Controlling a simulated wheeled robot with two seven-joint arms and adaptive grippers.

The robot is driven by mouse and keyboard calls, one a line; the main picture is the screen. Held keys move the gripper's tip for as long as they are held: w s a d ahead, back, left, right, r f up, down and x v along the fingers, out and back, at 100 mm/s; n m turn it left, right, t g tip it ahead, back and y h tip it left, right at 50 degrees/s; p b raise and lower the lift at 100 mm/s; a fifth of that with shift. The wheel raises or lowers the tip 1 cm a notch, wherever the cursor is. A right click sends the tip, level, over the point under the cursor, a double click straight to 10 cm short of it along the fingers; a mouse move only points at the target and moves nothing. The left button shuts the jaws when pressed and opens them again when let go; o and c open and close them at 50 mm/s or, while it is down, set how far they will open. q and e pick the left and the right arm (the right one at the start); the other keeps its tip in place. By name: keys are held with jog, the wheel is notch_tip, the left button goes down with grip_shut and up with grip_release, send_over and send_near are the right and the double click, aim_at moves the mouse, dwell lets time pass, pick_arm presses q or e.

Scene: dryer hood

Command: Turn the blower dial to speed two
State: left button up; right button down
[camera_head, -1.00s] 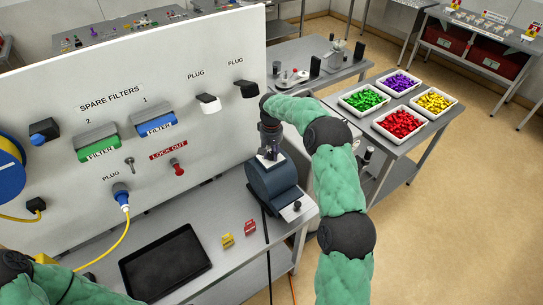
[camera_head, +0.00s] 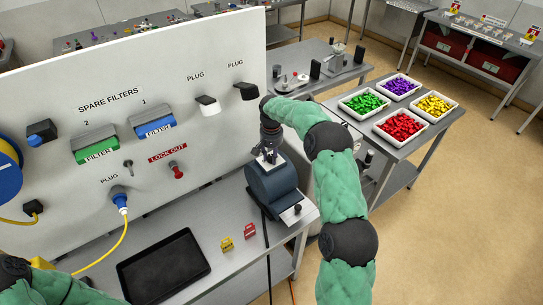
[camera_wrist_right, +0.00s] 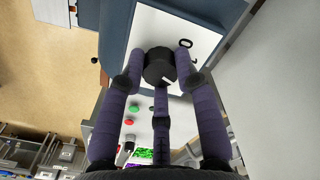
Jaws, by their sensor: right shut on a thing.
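The blower (camera_head: 272,186) is a dark blue-grey rounded housing on the grey bench in the head view. My right gripper (camera_head: 268,157) reaches down over its pale top face. In the right wrist view, the black round dial (camera_wrist_right: 158,66) with a white mark sits on a white plate (camera_wrist_right: 160,32). The fingers of my right gripper (camera_wrist_right: 160,72) are closed around the dial from several sides. A "0" shows on the plate, up and right of the dial; other markings are hidden or unclear. Only part of my left arm shows at the lower left; its gripper is not visible.
A white panel (camera_head: 220,100) with plugs and spare filters stands behind the bench. A black tray (camera_head: 163,266) and small yellow (camera_head: 226,244) and red (camera_head: 250,231) tags lie left of the blower. Bins of coloured parts stand on a table at right.

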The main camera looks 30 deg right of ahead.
aim_at(271, 157)
jog(key=c, duration=0.9)
grip_release()
jog(key=shift+w, duration=0.1)
notch_tip(271, 157, up, 12)
jog(key=shift+f, duration=0.1)
